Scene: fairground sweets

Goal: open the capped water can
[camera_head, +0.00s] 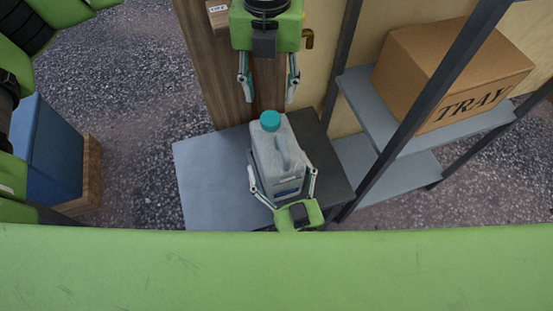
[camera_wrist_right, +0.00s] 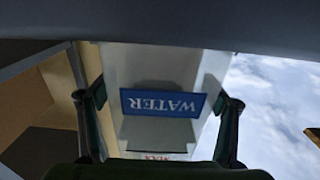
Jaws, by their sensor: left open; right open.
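The water can (camera_head: 275,150) is a pale grey jug with a handle, standing on a grey table. Its round teal cap (camera_head: 270,121) is on top, at the far end in the head view. My left gripper (camera_head: 268,100) is open and empty beyond the cap, its fingers pointing toward the can and apart from it. My right gripper (camera_head: 282,172) is open, with one finger on each side of the can's body. In the right wrist view the can's blue WATER label (camera_wrist_right: 163,103) shows upside down between the fingers; the cap is out of that view.
The grey table (camera_head: 205,180) is bare left of the can. A wooden panel (camera_head: 205,75) stands behind it. A metal shelf (camera_head: 400,180) on the right carries a cardboard TRAY box (camera_head: 430,65). A blue box (camera_head: 45,150) is at the left.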

